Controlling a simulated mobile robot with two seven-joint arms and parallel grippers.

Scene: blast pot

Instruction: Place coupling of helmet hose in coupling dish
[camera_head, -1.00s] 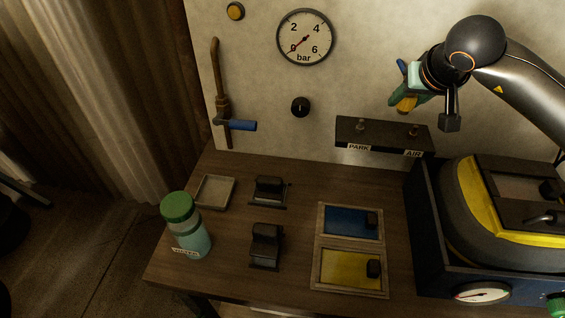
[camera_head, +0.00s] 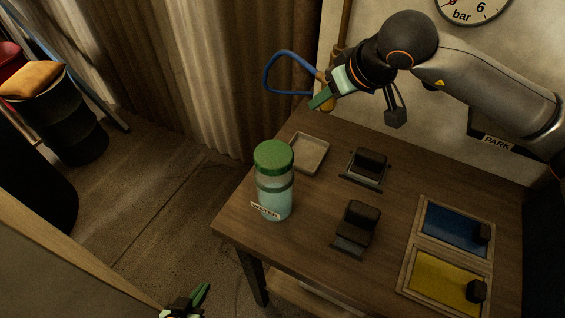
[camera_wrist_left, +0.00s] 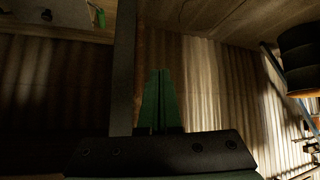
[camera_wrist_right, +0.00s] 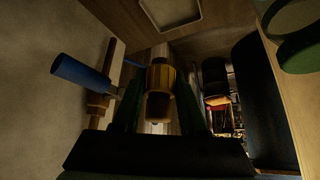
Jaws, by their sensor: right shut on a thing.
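My right gripper (camera_head: 321,100) is shut on the brass coupling (camera_wrist_right: 160,76), which sits between its green fingers in the right wrist view. A blue hose (camera_head: 284,66) loops out to the left of the gripper in the head view. The coupling dish (camera_head: 309,153) is a shallow, pale, square tray at the table's back left corner. It looks empty, and the right gripper is above and behind it. Its edge also shows at the top of the right wrist view (camera_wrist_right: 172,12). My left gripper (camera_head: 190,300) is low, off the table's front left; its fingers look closed and empty.
A green-lidded water bottle (camera_head: 274,182) stands in front of the dish. Two dark blocks (camera_head: 368,165) are to its right, then blue (camera_head: 455,227) and yellow (camera_head: 440,275) framed panels. A blue-handled valve (camera_wrist_right: 80,76) is close beside the right gripper. A corrugated curtain hangs behind.

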